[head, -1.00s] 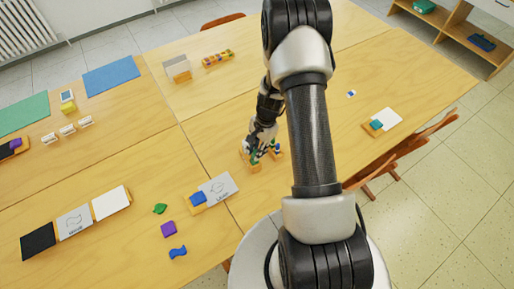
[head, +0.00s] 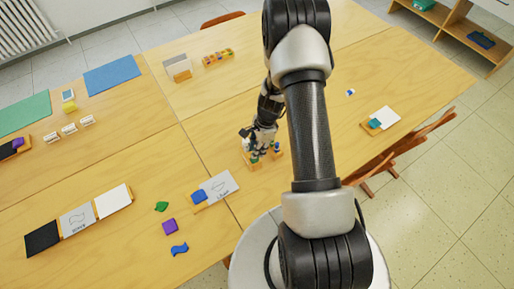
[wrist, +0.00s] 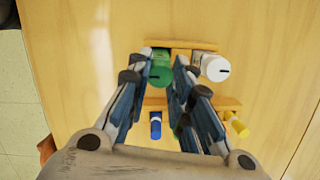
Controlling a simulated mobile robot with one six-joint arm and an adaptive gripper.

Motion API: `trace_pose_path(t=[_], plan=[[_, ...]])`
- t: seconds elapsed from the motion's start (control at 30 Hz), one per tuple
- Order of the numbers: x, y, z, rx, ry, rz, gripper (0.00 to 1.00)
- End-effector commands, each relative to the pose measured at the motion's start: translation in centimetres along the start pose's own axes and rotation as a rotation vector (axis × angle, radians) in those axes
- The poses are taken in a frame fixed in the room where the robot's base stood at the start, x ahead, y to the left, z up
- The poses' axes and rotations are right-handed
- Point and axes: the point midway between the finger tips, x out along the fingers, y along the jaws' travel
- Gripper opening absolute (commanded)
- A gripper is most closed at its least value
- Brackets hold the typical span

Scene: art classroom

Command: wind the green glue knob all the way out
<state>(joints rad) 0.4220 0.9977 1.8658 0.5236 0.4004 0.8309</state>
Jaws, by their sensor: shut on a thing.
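The green glue knob (wrist: 161,70) is a round green piece with a short dark mark, in the wrist view at a wooden holder (wrist: 181,44). My gripper (wrist: 166,62) is shut on it, one finger on each side. In the head view my gripper (head: 262,138) is over the holder on the table, and the knob is too small there to make out its turn. How far it is wound out cannot be told.
Right of the green knob is a white cylinder (wrist: 214,67) with a dark mark. A blue piece (wrist: 155,126) and a yellow piece (wrist: 238,124) are at the holder's near bar. A printed card (head: 219,186) lies to the left on the table.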

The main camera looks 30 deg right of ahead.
Motion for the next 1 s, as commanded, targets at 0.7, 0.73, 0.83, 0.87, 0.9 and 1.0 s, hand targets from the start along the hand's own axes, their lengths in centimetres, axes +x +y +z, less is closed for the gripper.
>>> trace_pose_path(t=[0.7, 0.73, 0.83, 0.87, 0.9, 1.0], plan=[[0.0, 0.1, 0.0, -0.001, -0.001, 0.001, 0.42], [0.0, 0.1, 0.0, -0.001, -0.001, 0.001, 0.42], [0.0, 0.0, 0.0, -0.001, 0.000, 0.001, 0.42], [-0.1, 0.0, 0.0, -0.002, 0.000, 0.000, 0.42], [-0.3, 0.0, 0.0, -0.002, 0.000, 0.000, 0.42], [-1.4, -0.1, 0.0, -0.003, -0.001, -0.001, 0.42]])
